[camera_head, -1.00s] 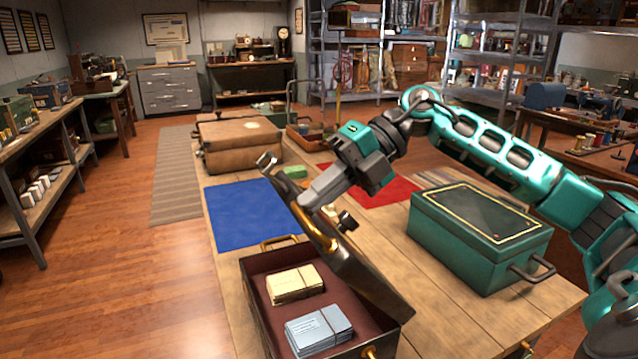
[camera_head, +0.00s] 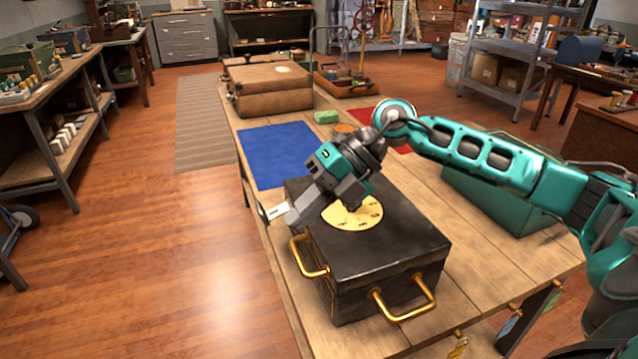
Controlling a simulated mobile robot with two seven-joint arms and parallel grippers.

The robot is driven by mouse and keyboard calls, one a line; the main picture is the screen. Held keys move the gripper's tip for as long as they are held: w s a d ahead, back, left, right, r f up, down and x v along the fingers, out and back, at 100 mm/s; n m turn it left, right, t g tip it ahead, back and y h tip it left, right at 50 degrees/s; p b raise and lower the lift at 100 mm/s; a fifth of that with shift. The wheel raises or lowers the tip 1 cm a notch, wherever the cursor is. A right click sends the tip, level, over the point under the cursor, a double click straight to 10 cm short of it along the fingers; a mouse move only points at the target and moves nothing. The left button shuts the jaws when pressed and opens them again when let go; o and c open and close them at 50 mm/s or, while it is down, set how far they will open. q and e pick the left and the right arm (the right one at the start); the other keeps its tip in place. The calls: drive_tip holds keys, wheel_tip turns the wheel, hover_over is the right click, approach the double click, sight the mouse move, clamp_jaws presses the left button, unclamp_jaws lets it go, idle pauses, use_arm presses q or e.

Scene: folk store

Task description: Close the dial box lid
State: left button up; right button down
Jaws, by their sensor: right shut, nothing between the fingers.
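The dial box (camera_head: 385,285) is black with brass handles and stands at the near end of the wooden table. Its lid (camera_head: 408,238) lies down flat over the box, with a cream dial (camera_head: 352,214) on top. The inside of the box is hidden. My right gripper (camera_head: 268,213) is shut and empty. It reaches across the lid from the right, with its tips at the lid's left edge; whether it touches the lid I cannot tell. My left gripper is not in view.
A green box (camera_head: 500,200) stands right of the dial box, partly behind my right arm. A blue mat (camera_head: 275,152), a green block (camera_head: 326,117) and a brown case (camera_head: 270,90) lie farther back.

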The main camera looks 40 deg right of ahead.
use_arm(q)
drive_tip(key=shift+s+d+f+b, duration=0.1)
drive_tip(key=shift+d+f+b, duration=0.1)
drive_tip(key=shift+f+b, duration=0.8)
use_arm(e)
wheel_tip(320, 180, down, 6)
drive_tip(key=a, duration=0.2)
drive_tip(key=shift+w+f, duration=0.2)
drive_tip(key=shift+f, duration=0.05)
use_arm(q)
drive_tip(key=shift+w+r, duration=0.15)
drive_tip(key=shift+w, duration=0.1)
